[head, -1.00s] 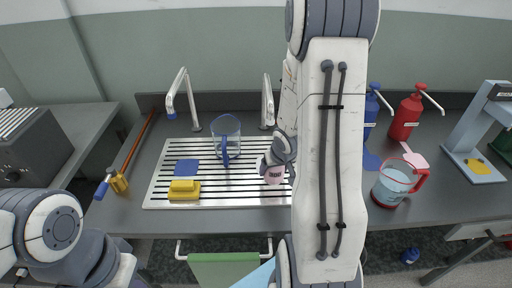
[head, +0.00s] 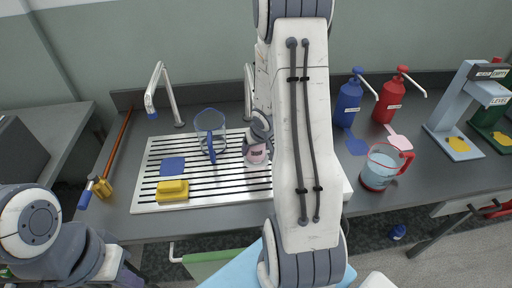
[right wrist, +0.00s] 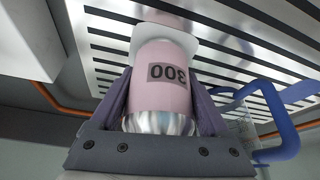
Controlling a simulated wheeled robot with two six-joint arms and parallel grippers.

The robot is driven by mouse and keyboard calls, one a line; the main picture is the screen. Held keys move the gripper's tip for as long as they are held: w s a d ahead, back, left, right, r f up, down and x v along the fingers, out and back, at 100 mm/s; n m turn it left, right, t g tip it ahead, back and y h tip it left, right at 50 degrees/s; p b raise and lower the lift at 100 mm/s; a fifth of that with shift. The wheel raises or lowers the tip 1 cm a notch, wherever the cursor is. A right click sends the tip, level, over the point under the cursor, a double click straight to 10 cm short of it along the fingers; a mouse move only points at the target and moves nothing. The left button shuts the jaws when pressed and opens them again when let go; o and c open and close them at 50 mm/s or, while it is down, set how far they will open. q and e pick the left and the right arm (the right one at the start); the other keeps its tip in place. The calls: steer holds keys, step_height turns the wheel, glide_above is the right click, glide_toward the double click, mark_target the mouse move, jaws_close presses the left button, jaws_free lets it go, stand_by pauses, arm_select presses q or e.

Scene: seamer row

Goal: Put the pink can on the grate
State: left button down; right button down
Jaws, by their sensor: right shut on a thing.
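The pink can (head: 257,154) is in my right gripper (head: 259,140), over the right part of the slatted metal grate (head: 145,196). Whether the can touches the grate I cannot tell. My right arm covers the grate's right end in the head view. My left arm shows at the lower left of the head view, but its fingers are not visible.
On the grate are a yellow block (head: 173,190), a blue pad (head: 172,166) and a clear jug with a blue handle (head: 211,135). Two taps stand behind. A red-handled pitcher (head: 381,168) and blue (head: 347,100) and red (head: 389,98) bottles stand right. Grate's front-middle is clear.

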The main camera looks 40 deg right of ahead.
jaws_free()
steer(key=shift+f, duration=0.1)
steer(key=p+v, duration=0.8)
steer(key=v, duration=0.3)
steer(key=s+a+r+n+g, duration=0.1)
steer(key=a+r+n, duration=0.25)
steer(key=a, duration=0.55)
steer(key=a+r+n, duration=0.2)
steer(key=a+r, duration=0.3)
steer(key=a, duration=0.4)
steer(key=s+a+r+n+g+y, duration=0.1)
steer(key=s+a+r+n, duration=0.1)
steer(key=s+a, duration=0.5)
steer(key=s+a+r+n+g+y, duration=0.1)
steer(key=s+a+r+n+g, duration=0.1)
steer(key=s+a, duration=0.5)
steer(key=shift+s+r+n+g+y, duration=0.3)
steer(key=shift+s+r+n, duration=0.15)
steer(key=shift+s+n, duration=0.6)
steer(key=shift+a, duration=0.1)
